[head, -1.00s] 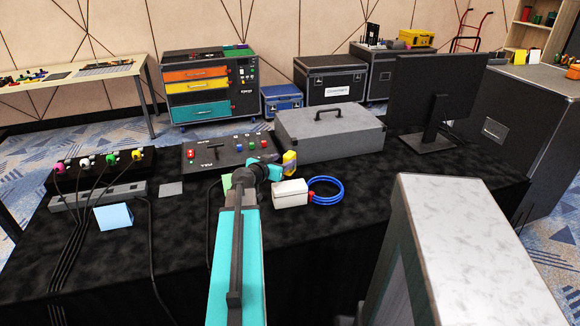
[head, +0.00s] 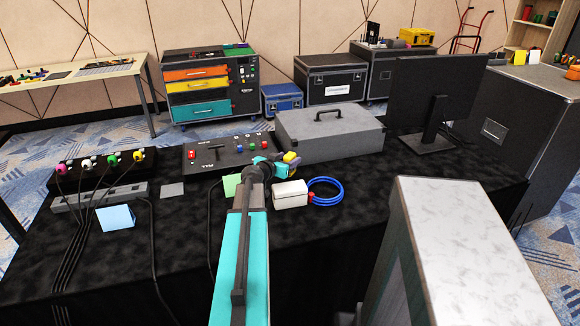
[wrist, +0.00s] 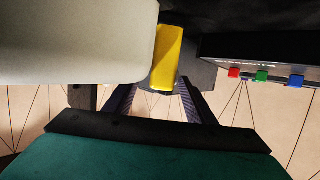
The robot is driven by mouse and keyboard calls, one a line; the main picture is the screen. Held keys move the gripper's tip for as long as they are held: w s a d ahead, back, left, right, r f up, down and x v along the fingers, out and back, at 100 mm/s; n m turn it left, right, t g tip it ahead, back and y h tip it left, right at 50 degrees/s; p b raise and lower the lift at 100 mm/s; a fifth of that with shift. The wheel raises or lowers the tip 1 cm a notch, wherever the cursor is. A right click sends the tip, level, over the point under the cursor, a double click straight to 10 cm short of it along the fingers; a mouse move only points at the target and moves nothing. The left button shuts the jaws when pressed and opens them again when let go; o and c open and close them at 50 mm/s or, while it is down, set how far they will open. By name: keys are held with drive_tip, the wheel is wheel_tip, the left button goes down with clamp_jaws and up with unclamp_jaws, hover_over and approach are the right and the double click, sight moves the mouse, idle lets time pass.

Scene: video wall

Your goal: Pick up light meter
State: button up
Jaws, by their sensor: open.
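A small yellow object (head: 291,157), which looks like the light meter, is on the black-covered table just behind the white box. In the head view my gripper (head: 287,165) is right at it and hides part of it. In the wrist view the yellow object (wrist: 166,58) shows ahead, between the two dark fingers of my open gripper (wrist: 158,92). The fingers stand apart at its sides; I cannot tell whether either touches it. Its lower part is hidden.
The white box (head: 290,194) is close beside my gripper, with a blue cable coil (head: 326,192) at its right. A button console (head: 222,153) lies behind left and a grey case (head: 330,135) behind right. A monitor (head: 436,95) stands farther right.

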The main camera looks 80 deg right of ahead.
drive_tip(key=shift+s+d+f, duration=0.1)
drive_tip(key=shift+d, duration=0.15)
idle(0.4)
clamp_jaws()
drive_tip(key=shift+r+b, duration=0.35)
drive_tip(key=shift+r, duration=4.7)
